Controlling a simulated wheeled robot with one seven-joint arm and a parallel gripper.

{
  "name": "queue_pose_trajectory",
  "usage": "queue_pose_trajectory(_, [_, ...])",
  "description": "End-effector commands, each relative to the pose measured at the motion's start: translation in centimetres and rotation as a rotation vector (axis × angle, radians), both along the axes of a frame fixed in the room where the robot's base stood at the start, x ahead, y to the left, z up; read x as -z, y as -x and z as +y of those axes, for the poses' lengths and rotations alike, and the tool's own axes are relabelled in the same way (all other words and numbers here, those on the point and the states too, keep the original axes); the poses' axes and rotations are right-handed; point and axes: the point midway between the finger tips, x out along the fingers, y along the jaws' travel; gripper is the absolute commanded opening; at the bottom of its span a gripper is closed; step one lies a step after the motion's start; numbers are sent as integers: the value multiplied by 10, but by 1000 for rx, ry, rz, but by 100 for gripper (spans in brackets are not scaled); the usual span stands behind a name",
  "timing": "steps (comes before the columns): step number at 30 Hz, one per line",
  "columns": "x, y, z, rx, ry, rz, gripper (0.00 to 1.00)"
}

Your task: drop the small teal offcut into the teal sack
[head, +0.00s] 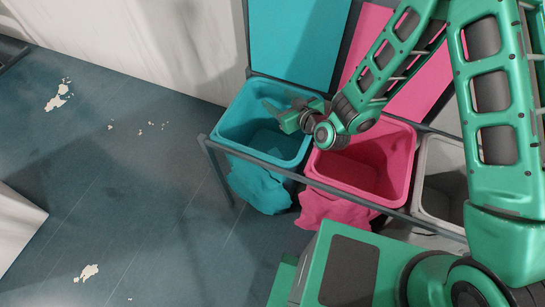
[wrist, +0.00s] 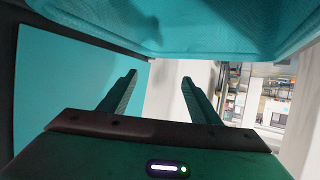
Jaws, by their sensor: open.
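The teal sack (head: 258,188) hangs in the rack at the left of the row, its wide mouth open upward. In the wrist view, a teal wall (wrist: 200,25), which looks like the sack's, fills the top. My gripper (head: 277,112) is over the sack's mouth, pointing left. In the wrist view my gripper (wrist: 158,85) has its two fingers well apart with nothing between them. I cannot make out the small teal offcut for certain; a darker teal patch shows inside the sack, but I cannot tell whether it is the offcut or the sack's bottom.
A pink sack (head: 345,170) and a grey sack (head: 440,180) stand to the right in the same dark rack (head: 215,160). A teal panel (head: 298,40) and a pink panel rise behind. The floor at left is open, with pale scraps (head: 58,96) on it.

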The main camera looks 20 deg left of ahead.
Motion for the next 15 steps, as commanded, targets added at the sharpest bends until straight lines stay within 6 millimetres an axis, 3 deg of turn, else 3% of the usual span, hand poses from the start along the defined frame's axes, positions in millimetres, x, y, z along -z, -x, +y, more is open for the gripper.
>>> queue_pose_trajectory(15, [-20,35,-45,4,1,9,57])
